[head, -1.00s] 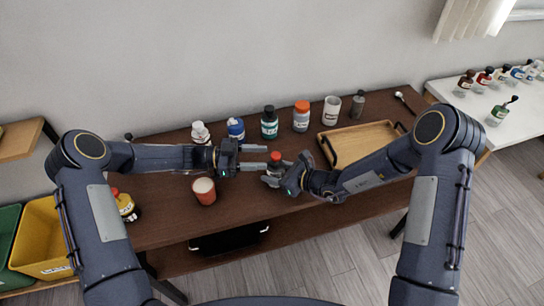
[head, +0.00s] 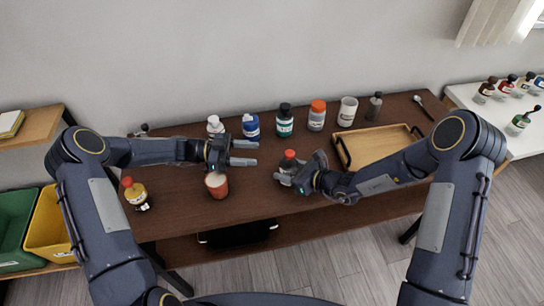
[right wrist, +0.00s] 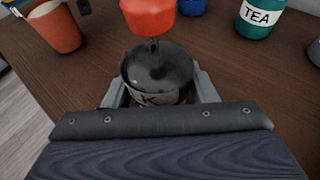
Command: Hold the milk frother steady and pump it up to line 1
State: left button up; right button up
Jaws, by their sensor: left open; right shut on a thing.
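The milk frother (head: 289,165) stands on the brown table with its red knob up. In the right wrist view the frother (right wrist: 160,70) has a dark rounded lid, a pale label ending in "K" and a red knob (right wrist: 148,14) above the lid on a thin stem. My right gripper (head: 287,179) is shut around its body from the right; the fingers also show on both sides in the right wrist view (right wrist: 163,92). My left gripper (head: 257,153) is open and empty, left of the knob with a clear gap. The line marks cannot be made out.
Behind are a blue jar (head: 251,126), a teal tea jar (head: 285,122), an orange-lidded jar (head: 317,116) and a white mug (head: 347,112). A wooden tray (head: 380,144) lies right; a yellow bottle (head: 135,194) stands left.

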jog(key=o, duration=1.1)
